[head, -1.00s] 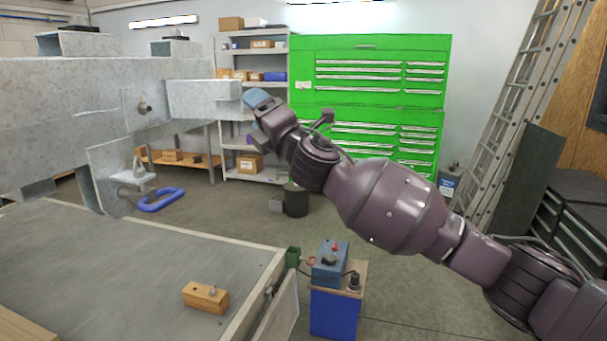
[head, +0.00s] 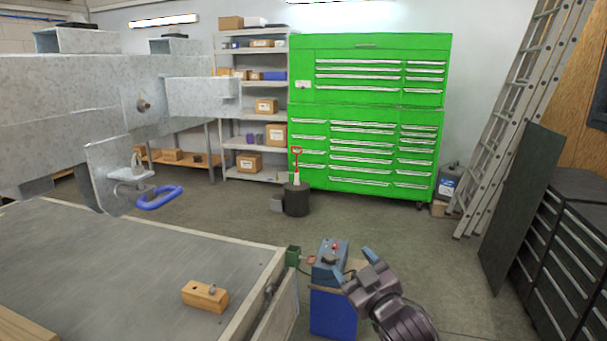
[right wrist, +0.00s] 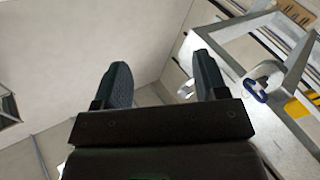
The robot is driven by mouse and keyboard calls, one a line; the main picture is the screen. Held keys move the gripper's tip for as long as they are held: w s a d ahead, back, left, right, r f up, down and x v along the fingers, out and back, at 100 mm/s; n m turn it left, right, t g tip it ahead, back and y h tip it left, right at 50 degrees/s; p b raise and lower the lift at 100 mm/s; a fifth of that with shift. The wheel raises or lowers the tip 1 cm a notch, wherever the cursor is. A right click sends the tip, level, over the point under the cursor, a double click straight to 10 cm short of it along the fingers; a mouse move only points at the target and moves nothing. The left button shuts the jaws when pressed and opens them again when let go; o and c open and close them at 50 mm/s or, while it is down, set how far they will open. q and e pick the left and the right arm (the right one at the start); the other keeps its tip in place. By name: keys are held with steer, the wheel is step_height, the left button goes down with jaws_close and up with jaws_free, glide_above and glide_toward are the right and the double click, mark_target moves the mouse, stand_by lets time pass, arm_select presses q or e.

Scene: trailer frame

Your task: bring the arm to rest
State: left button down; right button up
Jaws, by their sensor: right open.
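My right gripper (head: 360,270) is low in the head view, right of the trailer bed's corner. It is in front of the blue box unit and hides part of its right side. Its two fingers are apart with nothing between them. In the right wrist view the gripper (right wrist: 163,82) also shows open and empty, with pale wall or ceiling behind it. My left gripper is not in the head view.
The trailer bed (head: 130,260) fills the lower left, with a wooden block (head: 205,296) on it. The blue box unit (head: 331,310) stands at its corner. A green tool cabinet (head: 370,120), shelves (head: 230,110) and a ladder (head: 500,130) stand behind.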

steer(key=s+d+f+m+g+h, duration=0.2)
steer(key=s+d+f, duration=0.3)
steer(key=s+f, duration=0.5)
steer(key=s+d+f+m+g+h, duration=0.2)
steer(key=s+d+f, duration=0.4)
steer(key=s+f, duration=0.3)
steer(key=s+d+f+m+g+h, duration=0.2)
steer(key=s+d+f, duration=0.4)
steer(key=s+f, duration=0.4)
steer(key=shift+s+d+f+m+h, duration=0.15)
steer(key=shift+s+f+m+h, duration=0.25)
steer(key=shift+m+h, duration=0.55)
steer(key=shift+m+y, duration=0.25)
